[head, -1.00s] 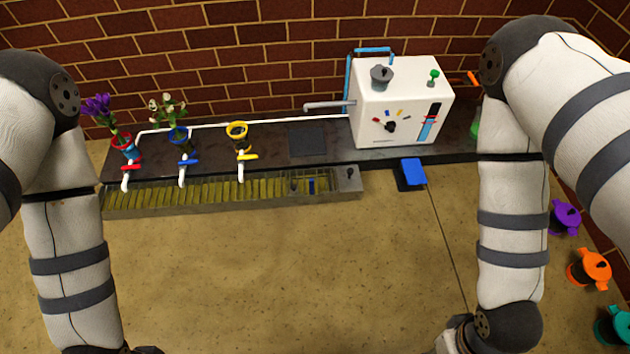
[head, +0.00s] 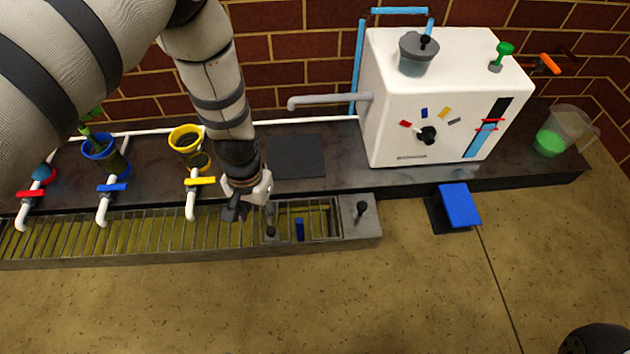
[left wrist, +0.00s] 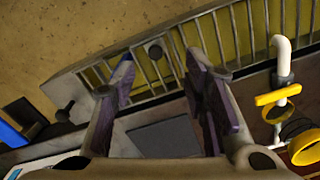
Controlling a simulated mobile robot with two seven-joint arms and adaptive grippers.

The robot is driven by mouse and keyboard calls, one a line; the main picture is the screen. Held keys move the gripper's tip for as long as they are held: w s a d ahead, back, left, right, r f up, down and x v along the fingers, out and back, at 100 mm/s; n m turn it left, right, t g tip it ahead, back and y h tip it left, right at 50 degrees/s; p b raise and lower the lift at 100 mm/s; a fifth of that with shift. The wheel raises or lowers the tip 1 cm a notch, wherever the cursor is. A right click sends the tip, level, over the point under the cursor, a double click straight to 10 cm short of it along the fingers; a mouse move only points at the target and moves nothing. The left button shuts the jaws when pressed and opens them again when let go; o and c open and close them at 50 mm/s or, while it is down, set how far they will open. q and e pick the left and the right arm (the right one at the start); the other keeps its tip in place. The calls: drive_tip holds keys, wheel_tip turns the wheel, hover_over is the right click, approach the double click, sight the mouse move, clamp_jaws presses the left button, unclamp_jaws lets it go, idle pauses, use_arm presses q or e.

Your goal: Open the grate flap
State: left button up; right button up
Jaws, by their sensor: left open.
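The grate flap (head: 318,220) is the short barred section at the right end of the long floor grate (head: 150,235). It lies flat, with a blue object (head: 299,229) visible below its bars. A dark knob (head: 270,232) stands at its left end. My left gripper (head: 252,207) is open above the grate, just behind and left of the knob. In the left wrist view the knob (left wrist: 155,52) shows between and beyond the two open fingers (left wrist: 160,70), apart from them.
A dark lever (head: 361,209) stands on the plate right of the flap. Taps with red, blue and yellow (head: 200,181) handles overhang the grate. A white machine (head: 440,95) stands on the counter. A blue pedal (head: 460,205) sits on the floor. The front floor is clear.

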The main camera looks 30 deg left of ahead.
sight(270, 230)
use_arm(q)
drive_tip(key=f+b, duration=0.2)
drive_tip(key=f, duration=0.2)
drive_tip(key=w+f+b, duration=0.1)
drive_tip(key=f, duration=0.3)
drive_tip(key=w+f+b, duration=0.1)
drive_tip(key=f+b, duration=0.1)
drive_tip(key=f, duration=0.2)
drive_tip(key=shift+d+b, duration=0.15)
drive_tip(key=shift+b, duration=0.2)
use_arm(e)
drive_tip(key=shift+g, duration=0.5)
drive_tip(key=f, duration=0.1)
drive_tip(key=s+f, duration=0.1)
drive_tip(key=f, duration=0.2)
drive_tip(key=shift+s+a+f, duration=0.2)
drive_tip(key=shift+s+f, duration=0.05)
drive_tip(key=shift+f, duration=0.05)
use_arm(q)
clamp_jaws()
